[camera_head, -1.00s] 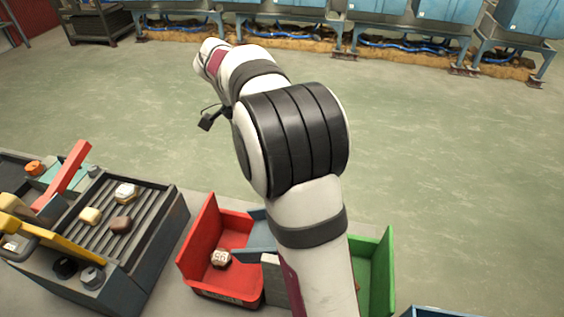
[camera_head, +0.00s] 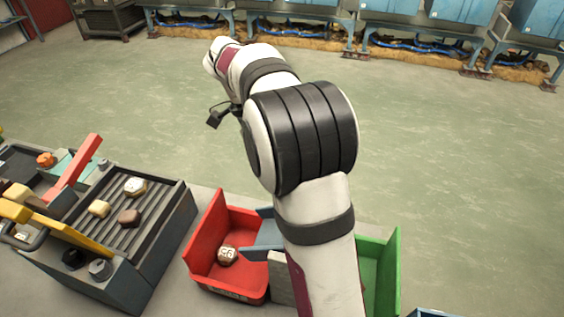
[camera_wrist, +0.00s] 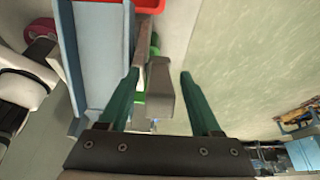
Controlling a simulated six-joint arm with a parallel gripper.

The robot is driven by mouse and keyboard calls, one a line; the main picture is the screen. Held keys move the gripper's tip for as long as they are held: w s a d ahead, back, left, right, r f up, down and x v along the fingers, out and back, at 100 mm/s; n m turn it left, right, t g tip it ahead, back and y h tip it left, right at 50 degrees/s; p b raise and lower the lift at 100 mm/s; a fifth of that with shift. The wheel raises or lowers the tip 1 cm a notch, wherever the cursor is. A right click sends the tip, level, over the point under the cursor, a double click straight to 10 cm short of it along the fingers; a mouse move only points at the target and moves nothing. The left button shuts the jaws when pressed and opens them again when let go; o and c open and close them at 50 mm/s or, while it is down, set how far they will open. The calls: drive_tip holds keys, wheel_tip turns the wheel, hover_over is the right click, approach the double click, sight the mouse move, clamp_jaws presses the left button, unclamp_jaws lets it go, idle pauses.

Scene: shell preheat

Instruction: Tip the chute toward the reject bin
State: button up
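The blue-grey chute (camera_head: 268,232) stands between the red bin (camera_head: 206,245) and the green bin (camera_head: 388,275), partly hidden by my arm. A brown-and-white piece (camera_head: 228,256) lies in the red bin. In the wrist view the chute (camera_wrist: 98,55) runs along the left, outside my fingers, with the red bin (camera_wrist: 100,2) at the top edge. My gripper (camera_wrist: 159,73) is open, its green fingers on either side of a grey handle-like block (camera_wrist: 160,95). A gap shows at the right finger; I cannot tell whether the left finger touches. The head view does not show my fingers.
A dark ribbed tray unit (camera_head: 155,215) with several pieces stands at the left, with a red lever (camera_head: 80,165) and a yellow lever (camera_head: 60,230). Blue machines (camera_head: 390,12) line the back. The green floor (camera_head: 450,150) between is clear.

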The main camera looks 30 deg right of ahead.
drive_tip(key=v, duration=1.2)
drive_tip(key=s+a+f+n+t+y, duration=0.1)
drive_tip(key=s+a+f+n, duration=0.3)
drive_tip(key=s+n, duration=0.3)
drive_tip(key=s+a+f+n+t+y, duration=0.1)
drive_tip(key=s+a+f+n+y, duration=0.1)
drive_tip(key=s+a+f+n, duration=0.2)
drive_tip(key=s+a+f+n+t+y, duration=0.1)
drive_tip(key=s+a+f+n, duration=0.4)
drive_tip(key=s+n, duration=0.5)
drive_tip(key=s+f+y, duration=0.1)
drive_tip(key=s, duration=0.5)
drive_tip(key=shift+a+f, duration=0.1)
